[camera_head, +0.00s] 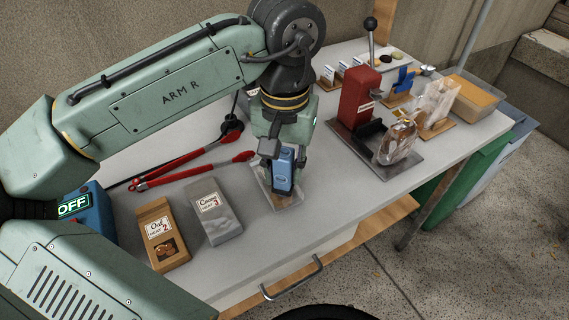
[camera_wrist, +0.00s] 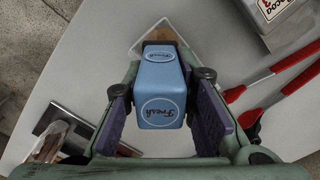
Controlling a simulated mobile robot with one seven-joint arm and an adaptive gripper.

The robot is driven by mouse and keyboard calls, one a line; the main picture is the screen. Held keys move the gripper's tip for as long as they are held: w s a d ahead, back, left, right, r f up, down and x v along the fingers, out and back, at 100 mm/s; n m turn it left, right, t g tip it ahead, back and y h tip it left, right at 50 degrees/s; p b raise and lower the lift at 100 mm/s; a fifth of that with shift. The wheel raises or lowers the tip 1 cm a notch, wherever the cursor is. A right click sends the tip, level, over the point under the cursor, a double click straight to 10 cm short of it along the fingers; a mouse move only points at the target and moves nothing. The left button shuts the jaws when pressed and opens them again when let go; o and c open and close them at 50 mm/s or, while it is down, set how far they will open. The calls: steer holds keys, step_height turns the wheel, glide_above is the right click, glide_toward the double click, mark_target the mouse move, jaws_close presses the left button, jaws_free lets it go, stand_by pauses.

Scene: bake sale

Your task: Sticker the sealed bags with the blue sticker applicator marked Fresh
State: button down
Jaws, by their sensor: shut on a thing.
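My gripper (camera_head: 272,152) is shut on the blue sticker applicator (camera_head: 283,172). In the wrist view the applicator (camera_wrist: 162,92) stands between the finger pads, with "Fresh" in an oval on its end. A clear bag with tan contents (camera_head: 265,188) lies on the table under the applicator; it also shows in the wrist view (camera_wrist: 182,31), partly hidden. I cannot tell whether the applicator touches it. A kraft bag labelled Oat (camera_head: 163,251) and a silver-grey bag with a Cocoa label (camera_head: 224,230) lie to the left. Another clear bag (camera_head: 398,143) stands at the red press.
The red press (camera_head: 355,103) with a black-knobbed lever stands on a dark plate to the right. Red-handled tongs (camera_head: 190,170) lie behind the bags. A blue box reading OFF (camera_head: 88,208) is at left. A tan-filled tub (camera_head: 474,98) stands far right. The front middle table is clear.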

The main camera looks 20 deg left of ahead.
mark_target(285, 150)
steer(key=shift+r+p, duration=2.7)
steer(key=shift+r, duration=0.35)
steer(key=c, duration=1.9)
jaws_free()
jaws_close()
